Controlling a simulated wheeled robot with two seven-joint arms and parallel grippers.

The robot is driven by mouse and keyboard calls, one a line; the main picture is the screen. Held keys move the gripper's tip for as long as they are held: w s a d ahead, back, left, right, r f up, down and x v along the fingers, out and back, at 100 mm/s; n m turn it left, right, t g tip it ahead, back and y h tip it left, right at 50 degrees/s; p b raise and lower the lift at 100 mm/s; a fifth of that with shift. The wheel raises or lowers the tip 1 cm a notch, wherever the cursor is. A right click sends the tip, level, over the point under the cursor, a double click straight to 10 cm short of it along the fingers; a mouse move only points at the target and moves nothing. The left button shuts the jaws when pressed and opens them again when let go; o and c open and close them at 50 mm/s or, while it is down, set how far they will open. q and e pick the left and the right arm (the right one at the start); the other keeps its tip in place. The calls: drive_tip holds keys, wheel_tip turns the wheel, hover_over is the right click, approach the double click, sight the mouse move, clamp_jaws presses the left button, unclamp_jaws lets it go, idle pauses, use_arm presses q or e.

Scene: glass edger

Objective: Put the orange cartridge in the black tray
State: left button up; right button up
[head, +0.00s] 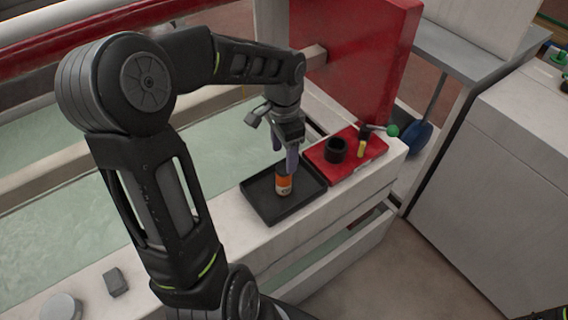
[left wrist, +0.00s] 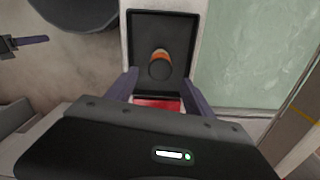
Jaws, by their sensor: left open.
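The orange cartridge (head: 284,185) stands upright inside the black tray (head: 262,211), toward the tray's right side in the head view. The tray lies flat on the white ledge. In the left wrist view the cartridge (left wrist: 160,62) shows from its dark end, with the tray (left wrist: 142,27) around it. My left gripper (head: 285,160) is above the cartridge, pointing down. In the left wrist view its fingers (left wrist: 158,88) are spread wide with nothing between them, and the cartridge lies beyond their tips.
A red plate (head: 345,165) beside the tray carries a black ring (head: 335,150) and a yellow piece (head: 362,143). A green-knobbed handle (head: 392,130) is near it. A red panel (head: 365,60) rises behind. A grey block (head: 115,282) and round disc (head: 62,308) sit on the near ledge.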

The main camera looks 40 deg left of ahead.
use_arm(q)
wheel_tip(320, 180, up, 5)
drive_tip(key=shift+f, duration=0.2)
idle(0.6)
